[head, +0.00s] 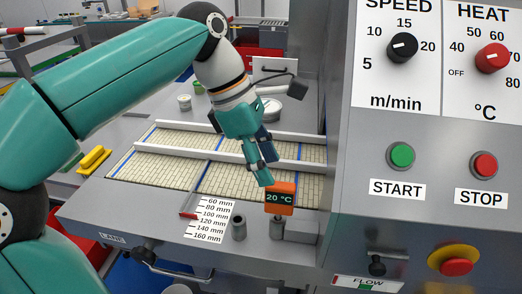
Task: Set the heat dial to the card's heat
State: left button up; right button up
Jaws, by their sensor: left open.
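The heat dial (491,58) is a red knob on the grey control panel at the right, under the word HEAT. A small orange display (279,198) reads 20 °C. I cannot make out a card stating a heat. My left gripper (262,170) is open and empty, pointing down above the belt, just behind the orange display and well left of the dial. My right gripper is not in view.
A black speed dial (402,47) sits left of the heat dial. Below are a green START button (401,155), a red STOP button (484,164) and a yellow-collared red button (455,260). White rails (225,158) cross the belt. A yellow block (94,159) lies left.

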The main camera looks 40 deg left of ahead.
aim_at(494, 57)
jog(key=k, duration=1)
